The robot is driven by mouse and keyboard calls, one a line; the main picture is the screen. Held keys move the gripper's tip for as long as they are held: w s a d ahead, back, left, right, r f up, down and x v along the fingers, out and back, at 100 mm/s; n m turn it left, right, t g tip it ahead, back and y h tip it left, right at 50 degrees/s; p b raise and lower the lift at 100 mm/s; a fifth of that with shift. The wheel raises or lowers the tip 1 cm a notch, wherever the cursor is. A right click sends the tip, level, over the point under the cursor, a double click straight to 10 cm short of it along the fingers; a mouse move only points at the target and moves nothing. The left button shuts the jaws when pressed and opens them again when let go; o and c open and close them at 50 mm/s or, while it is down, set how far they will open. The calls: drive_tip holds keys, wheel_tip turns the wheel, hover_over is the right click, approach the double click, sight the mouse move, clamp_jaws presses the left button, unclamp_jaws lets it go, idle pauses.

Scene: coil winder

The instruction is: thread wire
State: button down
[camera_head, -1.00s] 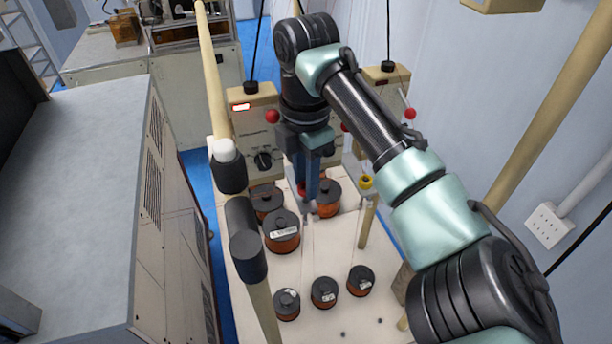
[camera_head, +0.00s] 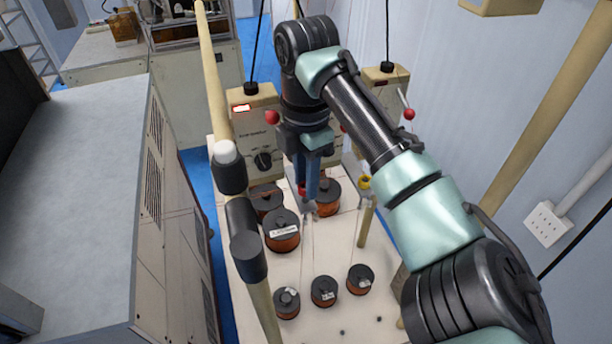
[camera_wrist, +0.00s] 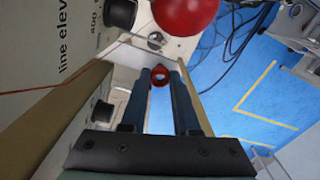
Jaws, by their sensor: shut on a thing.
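My gripper (camera_head: 307,197) points down over the white table, its blue fingers among the copper spools. In the wrist view, the fingertips (camera_wrist: 160,78) close on a small red ring-shaped piece (camera_wrist: 161,73). Whether a wire runs through or from that piece cannot be told. Thin pale wires (camera_head: 354,236) rise from the spools at the table's front. Copper spools with black tops stand near the gripper, one on the left (camera_head: 282,236) and one just right of the fingers (camera_head: 328,200). A yellow-topped post (camera_head: 364,183) stands to the right. In the wrist view, a thin reddish line (camera_wrist: 40,91) crosses the left side.
Two beige control boxes, left (camera_head: 254,135) and right (camera_head: 388,84), stand behind, with red balls (camera_head: 272,117) nearby. A large red ball (camera_wrist: 185,12) is close beyond my fingers in the wrist view. A beige pole (camera_head: 212,75) and a grey cabinet (camera_head: 75,180) flank the left.

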drive_tip(key=shift+f, duration=0.25)
drive_tip(key=shift+f+b, duration=0.45)
drive_tip(key=shift+f, duration=0.4)
drive_tip(key=c, duration=0.6)
unclamp_jaws()
drive_tip(key=shift+r, duration=0.1)
wheel_tip(320, 180, up, 13)
drive_tip(key=shift+f+b, duration=0.1)
drive_tip(key=shift+b, duration=1.05)
